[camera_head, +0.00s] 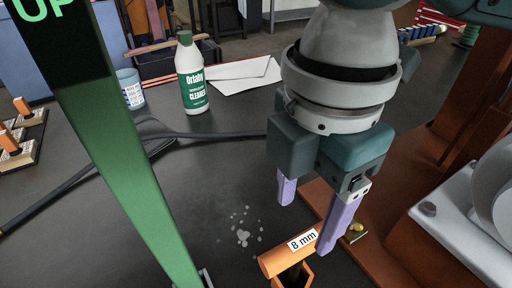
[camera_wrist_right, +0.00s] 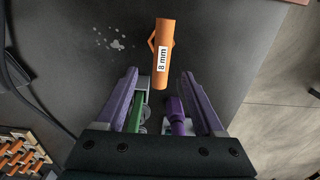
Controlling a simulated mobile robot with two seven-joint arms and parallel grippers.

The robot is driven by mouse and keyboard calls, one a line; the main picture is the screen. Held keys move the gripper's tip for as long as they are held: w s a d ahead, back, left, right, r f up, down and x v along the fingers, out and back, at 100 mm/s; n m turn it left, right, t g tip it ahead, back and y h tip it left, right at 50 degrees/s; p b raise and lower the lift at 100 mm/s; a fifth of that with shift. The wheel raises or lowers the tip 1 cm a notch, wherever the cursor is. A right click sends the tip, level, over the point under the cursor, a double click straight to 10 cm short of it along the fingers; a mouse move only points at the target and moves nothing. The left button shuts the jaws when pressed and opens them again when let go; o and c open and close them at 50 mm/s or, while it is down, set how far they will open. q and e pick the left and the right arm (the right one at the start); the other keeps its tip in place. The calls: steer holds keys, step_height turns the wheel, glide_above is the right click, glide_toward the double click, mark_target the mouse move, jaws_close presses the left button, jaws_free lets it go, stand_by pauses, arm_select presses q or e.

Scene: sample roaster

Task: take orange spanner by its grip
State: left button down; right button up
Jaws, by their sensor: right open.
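The orange spanner (camera_head: 285,260) is at the bottom edge of the head view, with a white "8 mm" label on its grip; its lower part is cut off. In the right wrist view the spanner (camera_wrist_right: 165,32) lies ahead of the fingertips, its labelled grip pointing towards the gap between them. My right gripper (camera_head: 306,225) is open, its two purple fingers apart, above and close to the spanner. In the wrist view the right gripper (camera_wrist_right: 160,73) holds nothing between its fingertips. My left gripper is not in view.
A green post (camera_head: 125,170) marked "UP" crosses the left of the head view. A brown metal frame (camera_head: 400,210) stands on the right. A cleaner bottle (camera_head: 191,75), a cup (camera_head: 130,90) and paper (camera_head: 240,75) are farther back. Dark bench surface lies bare around pale spots.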

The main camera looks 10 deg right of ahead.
mark_target(304, 240)
steer(key=f, duration=0.3)
steer(key=shift+s+d+f+b, duration=0.15)
steer(key=shift+d+f+b, duration=0.1)
steer(key=shift+f+b, duration=0.05)
steer(key=f, duration=0.2)
steer(key=f+b, duration=0.1)
steer(key=f, duration=0.1)
steer(key=shift+d+f+b, duration=0.2)
steer(key=shift+f+b, duration=0.1)
steer(key=shift+a+f, duration=0.1)
steer(key=shift+f, duration=0.2)
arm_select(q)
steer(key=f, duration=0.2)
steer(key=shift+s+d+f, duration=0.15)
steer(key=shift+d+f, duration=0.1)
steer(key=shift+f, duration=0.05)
arm_select(e)
jaws_close()
